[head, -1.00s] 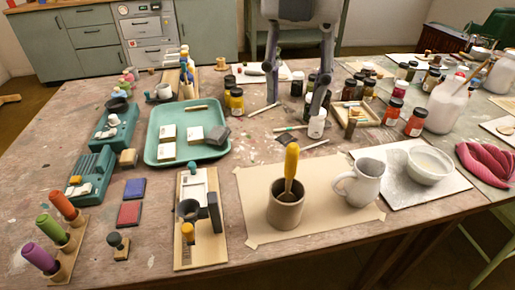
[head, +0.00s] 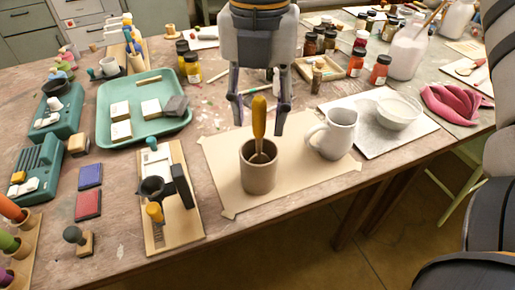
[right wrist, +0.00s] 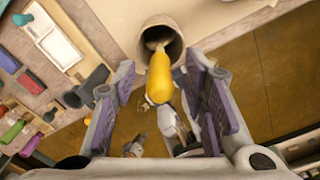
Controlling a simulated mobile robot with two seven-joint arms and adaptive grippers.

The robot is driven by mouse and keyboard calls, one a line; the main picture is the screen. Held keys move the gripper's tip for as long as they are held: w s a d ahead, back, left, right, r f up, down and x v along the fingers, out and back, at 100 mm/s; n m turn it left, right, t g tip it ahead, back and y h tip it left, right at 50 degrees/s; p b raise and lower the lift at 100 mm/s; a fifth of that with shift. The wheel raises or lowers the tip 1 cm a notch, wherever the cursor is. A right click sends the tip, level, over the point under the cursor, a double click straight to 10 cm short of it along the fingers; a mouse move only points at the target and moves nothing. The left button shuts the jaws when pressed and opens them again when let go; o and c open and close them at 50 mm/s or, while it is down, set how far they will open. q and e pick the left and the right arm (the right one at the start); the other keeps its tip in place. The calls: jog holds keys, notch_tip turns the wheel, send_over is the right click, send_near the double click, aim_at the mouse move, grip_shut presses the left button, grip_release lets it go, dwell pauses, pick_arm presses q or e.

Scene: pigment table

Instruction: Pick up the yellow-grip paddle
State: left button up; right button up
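The yellow-grip paddle (head: 258,120) stands nearly upright in a grey-brown cup (head: 259,175), its yellow grip sticking up above the rim. My right gripper (head: 259,122) is open, pointing down, with one finger on each side of the yellow grip. In the right wrist view the yellow grip (right wrist: 160,78) lies between the two open fingers (right wrist: 160,95), apart from both pads, and the cup (right wrist: 162,42) shows beyond it. The paddle's lower end is inside the cup and mostly hidden. My left gripper is not seen.
A white pitcher (head: 333,134) stands close on the cup's right, on the same tan sheet (head: 225,150). A wooden board with a small funnel (head: 152,188) lies to the left. A green tray (head: 185,112) is behind it. A white bowl (head: 398,110) is further right.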

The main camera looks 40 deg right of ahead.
grip_shut()
jog(key=shift+r, duration=0.1)
